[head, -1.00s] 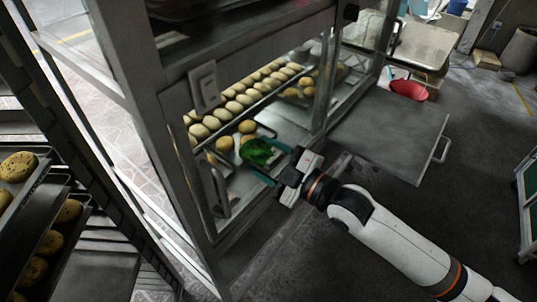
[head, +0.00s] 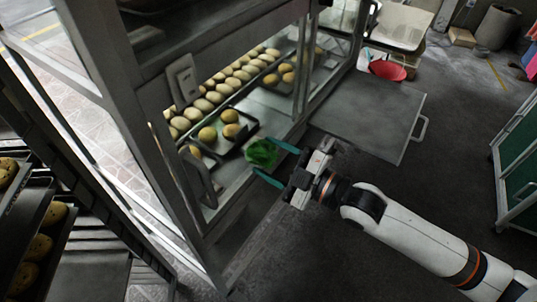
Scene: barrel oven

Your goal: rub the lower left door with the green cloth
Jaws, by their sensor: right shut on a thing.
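The oven's lower left door (head: 203,180) seems to be the glazed front with a curved metal handle at its left edge. I see buns behind it, and I cannot tell exactly where its glass lies. My right gripper (head: 266,156) comes in from the lower right with its two teal fingers toward this front. It is shut on the crumpled green cloth (head: 261,152), which sits at the fingertips, right of the handle. I cannot tell whether the cloth touches the door. My left gripper is out of view.
Trays of buns (head: 232,133) sit inside the oven. A flat grey panel with a handle (head: 375,112) juts out at right. A rack with trays of cookies (head: 40,212) stands at left. A green-sided cart (head: 520,165) is at far right. The floor between is clear.

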